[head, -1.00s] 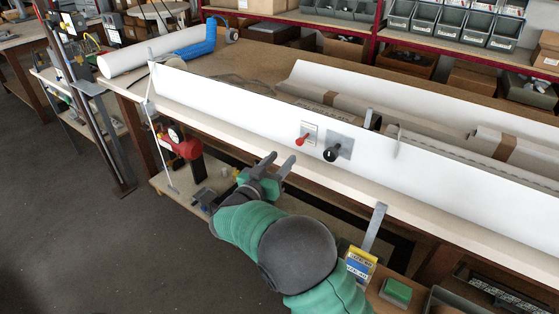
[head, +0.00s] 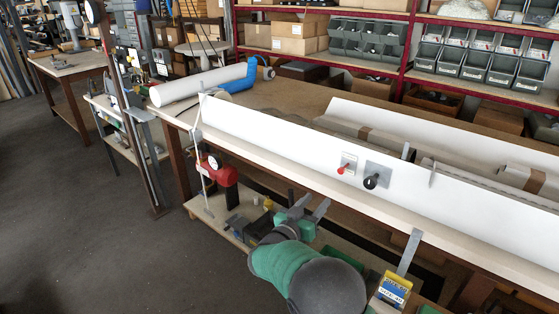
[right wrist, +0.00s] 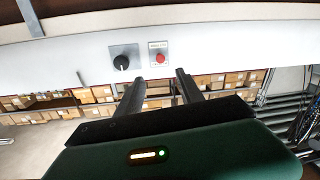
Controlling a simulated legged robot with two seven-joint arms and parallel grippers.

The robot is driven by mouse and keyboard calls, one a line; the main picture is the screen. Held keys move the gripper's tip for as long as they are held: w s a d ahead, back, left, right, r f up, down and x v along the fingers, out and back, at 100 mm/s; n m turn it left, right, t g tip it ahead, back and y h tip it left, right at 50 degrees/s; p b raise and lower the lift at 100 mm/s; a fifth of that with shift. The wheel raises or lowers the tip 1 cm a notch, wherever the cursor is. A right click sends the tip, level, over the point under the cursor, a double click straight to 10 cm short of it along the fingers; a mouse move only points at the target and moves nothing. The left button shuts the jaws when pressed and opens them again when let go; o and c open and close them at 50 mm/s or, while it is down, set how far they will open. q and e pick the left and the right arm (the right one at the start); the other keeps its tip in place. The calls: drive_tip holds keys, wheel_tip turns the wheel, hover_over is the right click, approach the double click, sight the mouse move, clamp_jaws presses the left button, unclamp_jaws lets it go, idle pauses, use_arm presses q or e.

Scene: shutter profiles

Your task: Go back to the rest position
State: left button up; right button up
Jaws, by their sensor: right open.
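My right gripper (head: 307,207) is open and empty, in front of and below the long white panel (head: 290,140) on the workbench. In the right wrist view its two dark fingers (right wrist: 160,86) stand apart with nothing between them, pointing toward the panel. A red lever or knob (head: 343,169) and a black knob (head: 370,181) sit on small plates on the panel; they also show in the right wrist view, the red one (right wrist: 160,58) and the black one (right wrist: 121,63). The fingers look apart from both knobs. My left gripper is not in view.
The workbench edge (head: 330,197) runs just beyond my right gripper. A red device (head: 220,175) stands on the lower shelf to the left. A yellow and blue box (head: 391,290) is at the lower right. Open floor (head: 90,230) lies to the left.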

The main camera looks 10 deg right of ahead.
drive_tip(key=s+a+f+n+g+y, duration=0.1)
drive_tip(key=s+a+f+n+y, duration=0.55)
drive_tip(key=y, duration=0.45)
drive_tip(key=s+d+f+g+y, duration=0.1)
drive_tip(key=s+f+g, duration=0.3)
drive_tip(key=s, duration=0.8)
drive_tip(key=s+f+g+y, duration=0.1)
drive_tip(key=s+f+g, duration=0.3)
drive_tip(key=s, duration=0.9)
use_arm(q)
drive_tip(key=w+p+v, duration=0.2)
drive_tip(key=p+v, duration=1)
drive_tip(key=p, duration=0.1)
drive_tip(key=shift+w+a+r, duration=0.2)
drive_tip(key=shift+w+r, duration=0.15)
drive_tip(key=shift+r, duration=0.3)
use_arm(e)
drive_tip(key=w+v, duration=0.2)
drive_tip(key=v, duration=1)
drive_tip(key=shift+d+r+n+g, duration=0.2)
drive_tip(key=shift+r+n+g, duration=0.25)
drive_tip(key=shift+r, duration=0.15)
